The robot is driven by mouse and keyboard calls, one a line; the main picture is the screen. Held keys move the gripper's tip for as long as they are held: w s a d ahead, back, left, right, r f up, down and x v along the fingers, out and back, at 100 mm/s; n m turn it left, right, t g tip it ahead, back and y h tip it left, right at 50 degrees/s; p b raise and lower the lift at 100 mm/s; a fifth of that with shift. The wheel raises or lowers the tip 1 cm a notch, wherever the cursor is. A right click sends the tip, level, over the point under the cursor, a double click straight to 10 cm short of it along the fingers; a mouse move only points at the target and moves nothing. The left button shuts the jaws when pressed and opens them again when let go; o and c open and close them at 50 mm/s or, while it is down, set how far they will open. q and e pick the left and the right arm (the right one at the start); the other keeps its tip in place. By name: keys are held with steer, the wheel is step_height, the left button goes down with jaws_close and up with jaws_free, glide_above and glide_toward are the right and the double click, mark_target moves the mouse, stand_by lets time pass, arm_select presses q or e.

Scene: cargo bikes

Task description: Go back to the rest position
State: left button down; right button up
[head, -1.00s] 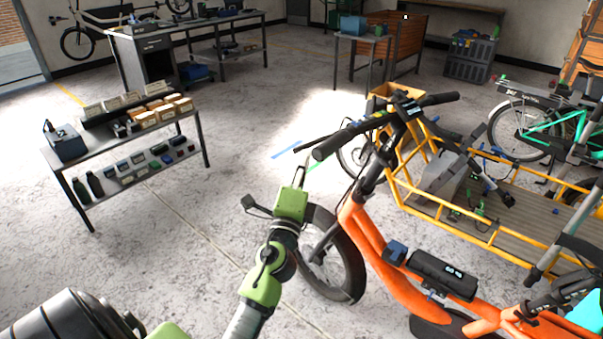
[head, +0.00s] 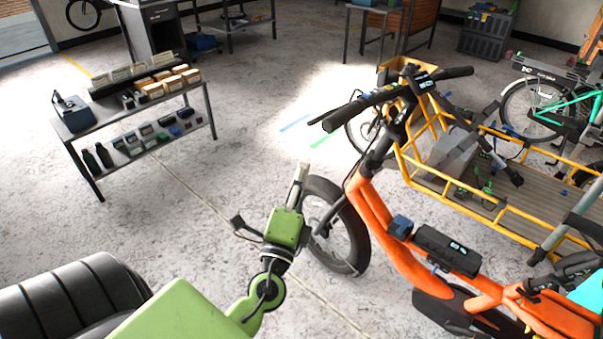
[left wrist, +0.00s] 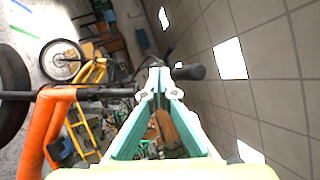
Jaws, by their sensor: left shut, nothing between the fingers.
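My left gripper (head: 301,172) is green with pale fingers and stands in the middle of the head view, in front of the front wheel of the orange cargo bike (head: 375,208). In the left wrist view its two fingers (left wrist: 160,82) meet at the tips, shut and empty. The gripper appears apart from the bike, though the exact distance cannot be told. My right gripper is in neither view.
The orange bike's handlebar (head: 365,106) reaches over to the gripper's upper right. A yellow-framed cargo bike (head: 412,163) stands behind it. A low metal table (head: 146,106) with boxes and bottles is at left. The floor between is clear.

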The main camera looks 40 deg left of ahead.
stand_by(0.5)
arm_select(q)
step_height(320, 180, down, 25)
steer(key=d+n+g+h, duration=0.2)
steer(key=n+g+h, duration=0.1)
steer(key=g, duration=0.2)
steer(key=s+d+f+n+g+h, duration=0.1)
steer(key=s+d+f+g, duration=0.15)
steer(key=f, duration=0.65)
steer(key=s+d+f+n+g+h, duration=0.15)
steer(key=s+f, duration=0.25)
steer(key=f, duration=0.5)
steer(key=s+d+f+n+g+h, duration=0.1)
steer(key=s+f+g, duration=0.1)
steer(key=s+f, duration=0.45)
steer(key=s+d+f+n+g, duration=0.2)
steer(key=s+f+g, duration=0.1)
steer(key=s+f, duration=0.35)
steer(key=s+f+n+g, duration=0.1)
steer(key=s+f, duration=0.2)
steer(key=s, duration=0.4)
steer(key=s+d+f+n+g+h, duration=0.1)
steer(key=s+f+g, duration=0.1)
steer(key=s+f, duration=0.2)
steer(key=s+f+n+g, duration=0.1)
steer(key=s+f+n, duration=0.1)
steer(key=s, duration=0.8)
steer(key=shift+d+f+g, duration=0.2)
steer(key=shift+f+g, duration=0.2)
steer(key=shift+f, duration=0.35)
